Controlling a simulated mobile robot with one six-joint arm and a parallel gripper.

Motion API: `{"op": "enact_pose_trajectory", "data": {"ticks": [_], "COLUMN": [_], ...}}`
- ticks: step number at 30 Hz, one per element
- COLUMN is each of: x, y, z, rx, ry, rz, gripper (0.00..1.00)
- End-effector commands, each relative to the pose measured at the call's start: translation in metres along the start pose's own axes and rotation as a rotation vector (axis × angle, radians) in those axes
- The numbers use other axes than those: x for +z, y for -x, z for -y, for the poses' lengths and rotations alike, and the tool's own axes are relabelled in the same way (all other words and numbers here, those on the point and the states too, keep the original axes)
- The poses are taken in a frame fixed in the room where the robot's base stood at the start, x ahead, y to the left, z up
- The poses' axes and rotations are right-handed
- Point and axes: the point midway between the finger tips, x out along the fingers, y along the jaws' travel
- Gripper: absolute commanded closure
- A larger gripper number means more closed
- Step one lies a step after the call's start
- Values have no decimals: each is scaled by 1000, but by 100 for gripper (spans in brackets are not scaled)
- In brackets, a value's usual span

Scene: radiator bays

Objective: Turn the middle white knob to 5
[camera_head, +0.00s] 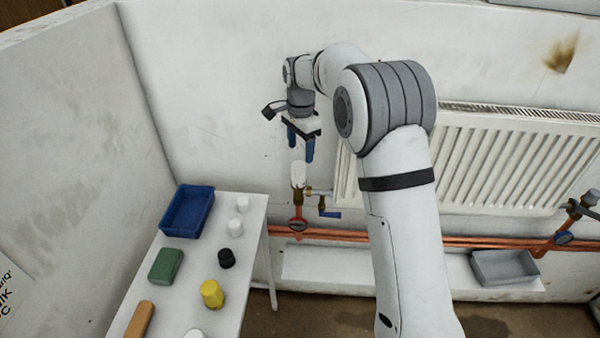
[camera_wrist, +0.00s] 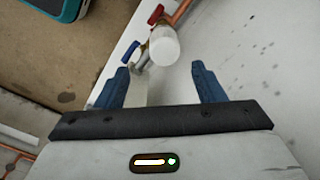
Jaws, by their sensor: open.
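A white knob (camera_head: 297,175) sits upright on a brass valve with copper pipe, at the left end of the radiator. It also shows in the wrist view (camera_wrist: 164,46), beyond and roughly between the fingertips. No numbers on it can be read. I cannot tell whether it is the middle knob, as my arm hides part of the wall. My gripper (camera_head: 300,149) points down just above the knob, apart from it. Its two blue fingers are open with nothing between them; they also show in the wrist view (camera_wrist: 160,70).
The radiator (camera_head: 490,160) is close right. A white table (camera_head: 187,237) holds loose caps, a blue tray (camera_head: 188,212) and a green block (camera_head: 166,266). A grey tray (camera_head: 505,268) lies right.

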Motion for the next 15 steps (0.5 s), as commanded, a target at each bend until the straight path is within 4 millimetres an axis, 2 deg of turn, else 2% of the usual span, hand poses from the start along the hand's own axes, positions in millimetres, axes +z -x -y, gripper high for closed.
{"op": "enact_pose_trajectory", "data": {"ticks": [3, 8, 15], "x": [2, 2, 3], "y": [-12, -30, -69], "z": [8, 8, 8], "rx": [6, 9, 9], "ry": [-20, -22, -20], "rz": [2, 4, 3], "gripper": [37, 37, 37]}}
